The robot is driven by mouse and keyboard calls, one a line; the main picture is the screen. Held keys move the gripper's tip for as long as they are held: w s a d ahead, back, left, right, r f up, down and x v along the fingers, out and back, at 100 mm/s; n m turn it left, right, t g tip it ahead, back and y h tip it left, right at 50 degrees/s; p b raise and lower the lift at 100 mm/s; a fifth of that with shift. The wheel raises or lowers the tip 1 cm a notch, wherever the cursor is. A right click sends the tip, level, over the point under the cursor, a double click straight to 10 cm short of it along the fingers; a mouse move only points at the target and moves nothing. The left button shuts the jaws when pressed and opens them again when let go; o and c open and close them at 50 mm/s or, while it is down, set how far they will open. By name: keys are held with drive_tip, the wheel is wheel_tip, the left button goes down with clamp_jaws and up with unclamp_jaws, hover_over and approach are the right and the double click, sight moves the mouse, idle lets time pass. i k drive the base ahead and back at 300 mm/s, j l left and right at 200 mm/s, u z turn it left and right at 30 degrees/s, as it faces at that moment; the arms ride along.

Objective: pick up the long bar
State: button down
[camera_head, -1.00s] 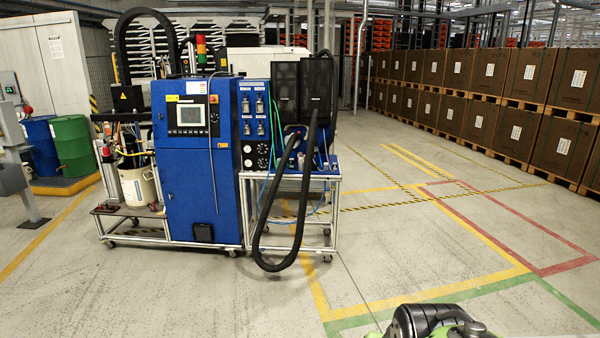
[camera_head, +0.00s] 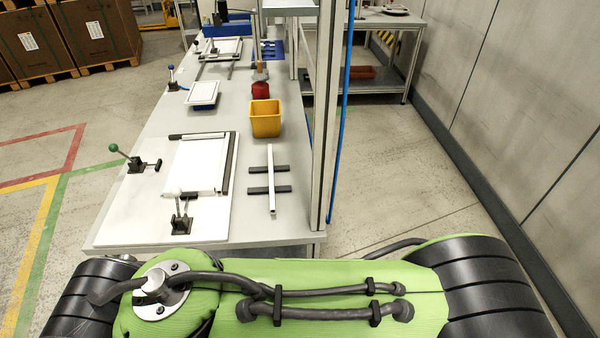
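A long, thin, whitish bar (camera_head: 271,178) lies on the near right part of the grey workbench (camera_head: 255,222), close to its right edge. It rests across two short dark supports (camera_head: 283,189), and its length runs away from me. My green and black arm spans the bottom of the head view, in front of the bench's near edge. My gripper is not in the picture, so its state does not show.
A white fixture plate (camera_head: 197,167) with toggle clamps is left of the bar. A yellow bin (camera_head: 265,118) and a red container (camera_head: 261,89) stand behind it. A vertical metal post (camera_head: 326,120) rises at the bench's right edge. A wall (camera_head: 520,110) is at the right.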

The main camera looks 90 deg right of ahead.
sight(271, 178)
drive_tip(key=l+z, duration=0.1)
drive_tip(key=z, duration=2.75)
drive_tip(key=l+u, duration=0.2)
drive_tip(key=u, duration=0.25)
drive_tip(key=l+u, duration=0.25)
drive_tip(key=u, duration=0.2)
drive_tip(key=l+u, duration=0.2)
drive_tip(key=u, duration=0.25)
drive_tip(key=l+u, duration=0.25)
drive_tip(key=u, duration=0.15)
